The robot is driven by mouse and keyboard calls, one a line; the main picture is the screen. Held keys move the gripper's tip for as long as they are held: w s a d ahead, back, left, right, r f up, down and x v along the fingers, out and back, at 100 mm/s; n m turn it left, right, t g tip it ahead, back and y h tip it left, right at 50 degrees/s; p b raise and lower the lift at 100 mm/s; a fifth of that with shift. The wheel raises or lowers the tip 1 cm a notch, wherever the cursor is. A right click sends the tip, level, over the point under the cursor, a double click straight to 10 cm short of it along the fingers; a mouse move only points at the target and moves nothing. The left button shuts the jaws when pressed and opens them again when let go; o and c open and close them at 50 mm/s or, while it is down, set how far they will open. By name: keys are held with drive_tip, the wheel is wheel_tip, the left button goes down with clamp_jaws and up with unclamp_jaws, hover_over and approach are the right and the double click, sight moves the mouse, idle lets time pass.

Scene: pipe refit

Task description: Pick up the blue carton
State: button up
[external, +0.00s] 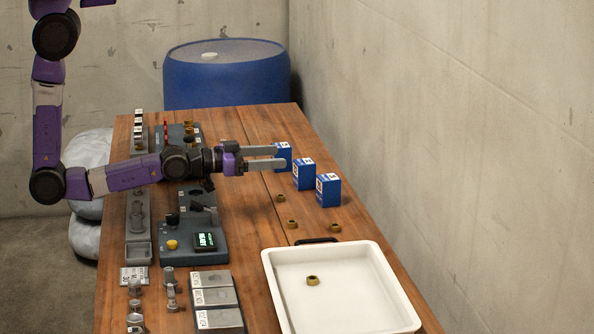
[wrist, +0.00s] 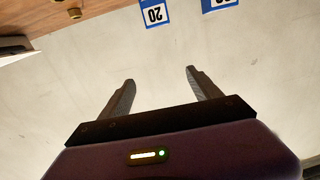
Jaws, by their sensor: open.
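Three blue cartons with white labels stand upright in a row on the right side of the wooden table: a far one (external: 284,150), a middle one (external: 303,175) and a near one (external: 328,192). My gripper (external: 280,157) is open and empty, its fingers pointing right and overlapping the far carton in the external view, partly hiding it. In the wrist view my gripper (wrist: 160,78) has nothing between its fingers. I cannot tell which carton is which there.
Several brass rings (external: 292,224) lie near the cartons. A white tray (external: 390,300) holding one ring stands at the front right. Grey fixtures (external: 207,260) and metal fittings fill the table's left side. A concrete wall (external: 450,150) runs close along the right. A blue barrel (external: 225,85) stands behind.

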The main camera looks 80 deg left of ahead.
drive_tip(key=g, duration=0.1)
hover_over(319, 180)
drive_tip(key=s, duration=0.3)
drive_tip(key=f+g, duration=0.1)
drive_tip(key=f, duration=0.1)
drive_tip(key=w+f+g, duration=0.1)
drive_tip(key=f, duration=0.2)
drive_tip(key=f+g, duration=0.1)
drive_tip(key=f, duration=0.1)
drive_tip(key=shift+w+f+n, duration=0.15)
drive_tip(key=shift+w+n, duration=0.05)
drive_tip(key=shift+n, duration=0.2)
drive_tip(key=shift+w+f, duration=0.25)
drive_tip(key=shift+w, duration=0.05)
drive_tip(key=shift+x, duration=3.4)
drive_tip(key=shift+d, duration=0.1)
drive_tip(key=c, duration=1.4)
drive_tip(key=shift+r, duration=0.1)
drive_tip(key=shift+c, duration=0.2)
